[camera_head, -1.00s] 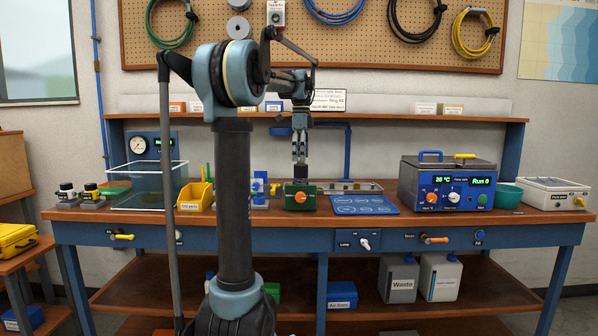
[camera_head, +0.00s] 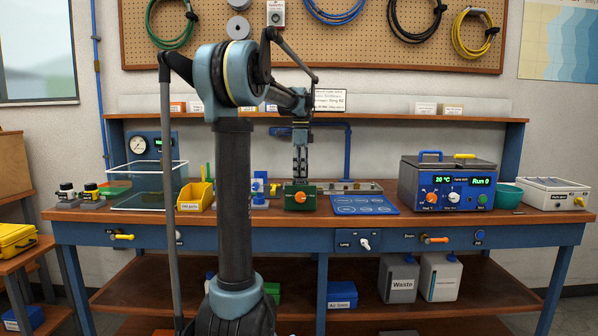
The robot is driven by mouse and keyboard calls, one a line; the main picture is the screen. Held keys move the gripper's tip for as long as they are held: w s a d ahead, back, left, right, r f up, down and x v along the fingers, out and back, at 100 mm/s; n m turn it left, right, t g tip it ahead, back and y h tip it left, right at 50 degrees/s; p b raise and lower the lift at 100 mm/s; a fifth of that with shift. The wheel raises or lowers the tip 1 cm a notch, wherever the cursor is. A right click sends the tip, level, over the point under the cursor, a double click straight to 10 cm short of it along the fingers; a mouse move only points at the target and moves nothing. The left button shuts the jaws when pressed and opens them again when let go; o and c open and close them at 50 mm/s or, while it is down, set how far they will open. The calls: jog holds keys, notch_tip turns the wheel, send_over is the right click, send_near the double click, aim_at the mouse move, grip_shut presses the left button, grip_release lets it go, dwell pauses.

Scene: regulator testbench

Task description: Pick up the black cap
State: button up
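My gripper (camera_head: 300,178) points straight down just above a green block (camera_head: 288,197) with an orange knob (camera_head: 301,198), at the middle of the bench. The fingertips are at or very near the block's top; I cannot tell whether they touch it. The fingers are too small and dark to show whether they are open or shut. No separate black cap can be made out at the fingertips.
A blue mat (camera_head: 364,205) lies right of the green block, with a metal strip (camera_head: 350,187) behind it. A bath unit (camera_head: 447,183) stands further right. A yellow bin (camera_head: 195,196) and a clear tank (camera_head: 150,186) stand left. My column hides part of the bench.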

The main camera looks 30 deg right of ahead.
jog(key=c, duration=0.3)
jog(key=shift+c, duration=0.2)
jog(key=shift+r, duration=0.1)
